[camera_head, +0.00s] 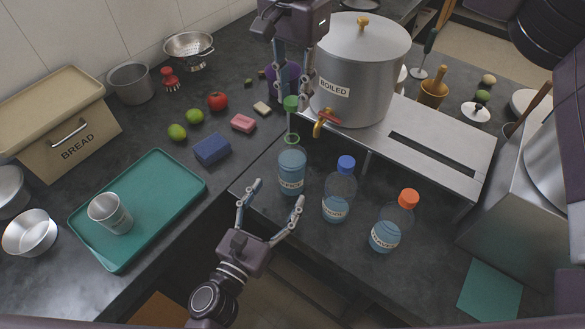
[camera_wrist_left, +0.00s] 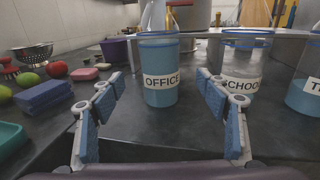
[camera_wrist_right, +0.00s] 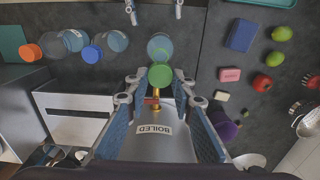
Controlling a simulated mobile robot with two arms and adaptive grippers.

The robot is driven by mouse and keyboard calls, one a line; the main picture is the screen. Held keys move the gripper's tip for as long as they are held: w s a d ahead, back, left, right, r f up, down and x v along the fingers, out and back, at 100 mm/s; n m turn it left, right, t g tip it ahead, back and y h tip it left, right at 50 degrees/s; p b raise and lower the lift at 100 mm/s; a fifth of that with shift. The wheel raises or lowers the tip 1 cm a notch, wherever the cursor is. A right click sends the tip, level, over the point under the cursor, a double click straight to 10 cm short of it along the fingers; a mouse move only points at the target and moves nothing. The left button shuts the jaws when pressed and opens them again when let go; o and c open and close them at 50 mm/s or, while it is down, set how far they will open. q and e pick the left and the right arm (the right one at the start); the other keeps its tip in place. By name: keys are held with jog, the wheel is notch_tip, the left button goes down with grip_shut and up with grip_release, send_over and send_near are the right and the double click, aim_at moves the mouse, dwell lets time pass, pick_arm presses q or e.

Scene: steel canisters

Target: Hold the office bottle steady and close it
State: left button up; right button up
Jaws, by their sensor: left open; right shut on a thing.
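The office bottle (camera_head: 291,172) stands upright and uncapped on the dark counter in the head view, with blue liquid inside. Its OFFICE label (camera_wrist_left: 161,81) faces the left wrist camera. A green cap (camera_head: 291,103) is held above the bottle's neck, apart from it, by my right gripper (camera_head: 291,98), which is shut on it. The cap (camera_wrist_right: 160,76) also shows between the fingertips in the right wrist view. My left gripper (camera_head: 276,194) is open and empty, just in front of the bottle, its fingers spread wide on either side, not touching it.
A blue-capped bottle (camera_head: 339,193) and an orange-capped bottle (camera_head: 391,226) stand to the right of the office bottle. The BOILED pot (camera_head: 372,70) with its brass tap (camera_head: 321,124) is close behind. A blue sponge (camera_head: 212,149) and green tray (camera_head: 137,190) lie left.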

aim_at(293, 169)
pick_arm(q)
jog(key=x, duration=0.9)
jog(key=shift+a, duration=0.1)
jog(key=shift+c, duration=0.3)
jog(key=c, duration=1.7)
jog(key=shift+c, duration=0.3)
pick_arm(e)
jog(key=shift+f, duration=2.45)
